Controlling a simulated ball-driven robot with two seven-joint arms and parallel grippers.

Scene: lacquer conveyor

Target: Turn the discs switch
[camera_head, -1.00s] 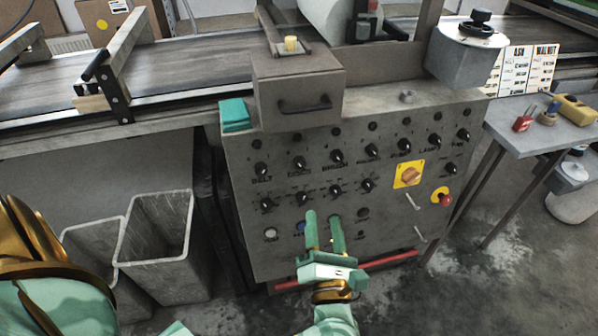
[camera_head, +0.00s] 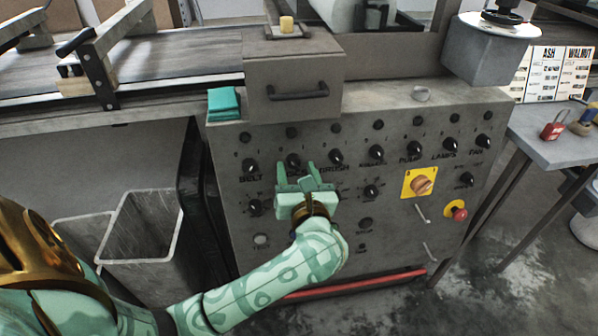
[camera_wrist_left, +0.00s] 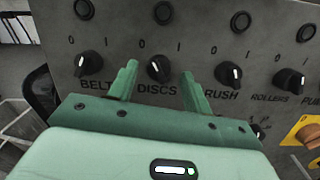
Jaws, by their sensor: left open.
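The discs switch (camera_wrist_left: 158,69) is a black rotary knob with a white pointer line, in the top row of knobs on the grey control panel, with "DISCS" printed under it and 0 and 1 marks above. It also shows in the head view (camera_head: 293,161). My left gripper (camera_head: 295,172) is open and in front of the panel. In the wrist view its two green fingers (camera_wrist_left: 160,82) stand left and right of the discs knob, with gaps on both sides. Whether the fingertips reach the panel I cannot tell. My right gripper is not in view.
The belt knob (camera_wrist_left: 90,64) is to the left and the brush knob (camera_wrist_left: 228,74) to the right, close to my fingers. A yellow-plated rotary switch (camera_head: 421,183) and a red stop button (camera_head: 457,213) sit on the panel's right. Grey bins (camera_head: 145,235) stand at left.

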